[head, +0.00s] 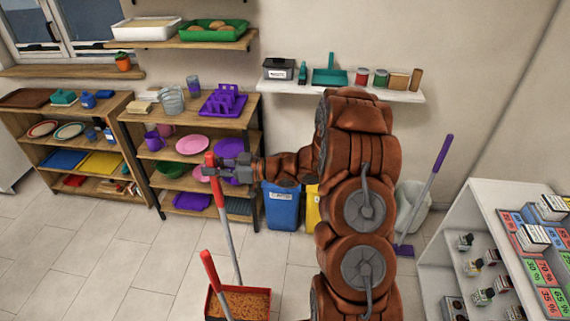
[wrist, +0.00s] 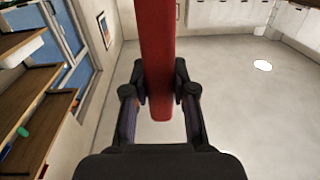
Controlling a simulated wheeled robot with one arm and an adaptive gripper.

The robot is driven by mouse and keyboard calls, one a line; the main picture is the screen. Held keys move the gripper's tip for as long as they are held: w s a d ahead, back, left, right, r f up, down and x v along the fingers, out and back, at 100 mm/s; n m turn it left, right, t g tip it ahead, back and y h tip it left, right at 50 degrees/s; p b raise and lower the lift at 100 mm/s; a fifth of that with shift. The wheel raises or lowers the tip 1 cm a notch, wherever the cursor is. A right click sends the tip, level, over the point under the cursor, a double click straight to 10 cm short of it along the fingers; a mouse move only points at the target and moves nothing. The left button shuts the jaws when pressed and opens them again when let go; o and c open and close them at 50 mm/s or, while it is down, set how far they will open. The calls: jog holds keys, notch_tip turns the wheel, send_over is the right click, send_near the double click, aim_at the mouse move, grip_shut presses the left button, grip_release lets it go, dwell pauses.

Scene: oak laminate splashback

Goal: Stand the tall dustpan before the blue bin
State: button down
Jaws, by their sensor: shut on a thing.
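My gripper (head: 214,168) is shut on the red grip (head: 210,160) of a long grey pole. In the wrist view the red grip (wrist: 158,45) runs between the fingers of my gripper (wrist: 160,88). The pole slants down to a red pan (head: 267,305) with speckled orange-brown contents, apparently the tall dustpan, at the bottom of the head view. Whether pole and pan join, or whether the pan touches the floor, I cannot tell. The blue bin (head: 282,208) stands by the wall, behind and right of the pan, partly hidden by my arm.
A second red-gripped pole (head: 210,272) stands at the pan's left front. A yellow bin (head: 313,208) is right of the blue one. A purple broom (head: 437,165) leans by a white bin (head: 413,205). Shelves (head: 152,190) line the left; the tiled floor (head: 160,265) left of the pan is clear.

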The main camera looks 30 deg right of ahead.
jog(key=w+d+f+m+t+h+b, duration=0.2)
jog(key=w+d+f+h+b, duration=0.1)
jog(key=d+f+b, duration=0.4)
jog(key=w+d+f+m+t+h+b, duration=0.2)
jog(key=w+d+f+m+t+b, duration=0.15)
jog(key=d+b, duration=0.6)
jog(key=d+f+m+t+h+b, duration=0.15)
jog(key=d+f+h+b, duration=0.25)
jog(key=d+b, duration=0.55)
jog(key=d+f+m+h+b, duration=0.3)
jog(key=d+f+h+b, duration=0.1)
jog(key=d+b, duration=0.55)
notch_tip(320, 180, down, 7)
jog(key=b, duration=0.6)
jog(key=shift+s+d, duration=0.2)
jog(key=shift+s, duration=0.05)
jog(key=shift+f, duration=0.45)
jog(key=c, duration=0.9)
grip_release()
jog(key=shift+o, duration=0.2)
jog(key=shift+f, duration=0.1)
jog(key=shift+s, duration=0.1)
